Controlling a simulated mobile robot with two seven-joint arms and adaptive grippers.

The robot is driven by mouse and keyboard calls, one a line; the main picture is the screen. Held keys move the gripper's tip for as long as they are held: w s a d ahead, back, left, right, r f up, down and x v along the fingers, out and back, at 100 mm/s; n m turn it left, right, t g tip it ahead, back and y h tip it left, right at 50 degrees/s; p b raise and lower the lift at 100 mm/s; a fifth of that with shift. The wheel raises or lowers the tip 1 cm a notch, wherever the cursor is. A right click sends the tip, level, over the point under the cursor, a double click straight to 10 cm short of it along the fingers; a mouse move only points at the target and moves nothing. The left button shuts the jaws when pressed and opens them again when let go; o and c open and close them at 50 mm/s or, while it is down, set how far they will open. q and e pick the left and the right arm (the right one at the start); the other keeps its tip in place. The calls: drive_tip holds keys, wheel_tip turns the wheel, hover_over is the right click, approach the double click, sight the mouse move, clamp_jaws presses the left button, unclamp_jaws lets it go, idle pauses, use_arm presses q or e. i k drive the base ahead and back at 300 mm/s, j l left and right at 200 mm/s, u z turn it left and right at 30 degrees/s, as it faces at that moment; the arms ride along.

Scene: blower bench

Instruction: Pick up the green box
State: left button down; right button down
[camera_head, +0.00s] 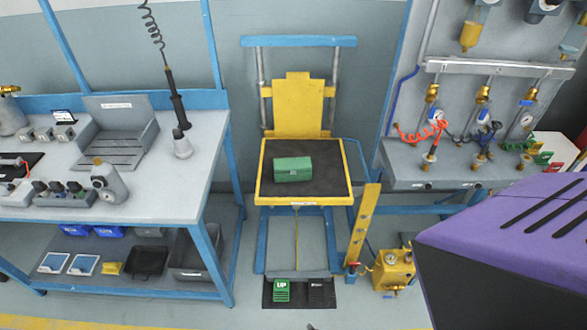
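The green box (293,169) is a small closed case. It sits on the dark mat of a yellow-edged lift table (304,200), a little left of the middle of its top. Neither of my grippers shows in the head view, and nothing touches the box.
A workbench (190,196) with a grey tray, small devices and a hanging tool (176,90) stands on the left. A panel (440,178) with valves and gauges is on the right. A yellow tank (391,270) stands on the floor. A large purple body (510,235) covers the lower right.

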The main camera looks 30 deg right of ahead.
sight(295, 169)
drive_tip(key=i+j, duration=0.2)
drive_tip(key=i, duration=0.15)
drive_tip(key=i+j, duration=0.2)
drive_tip(key=i, duration=0.15)
drive_tip(key=i+j+z, duration=0.1)
drive_tip(key=z, duration=0.3)
drive_tip(key=i+j+z, duration=0.15)
drive_tip(key=z, duration=0.25)
drive_tip(key=i+j+z, duration=0.15)
drive_tip(key=z, duration=0.25)
drive_tip(key=i+z, duration=0.1)
drive_tip(key=z, duration=0.9)
drive_tip(key=i, duration=0.4)
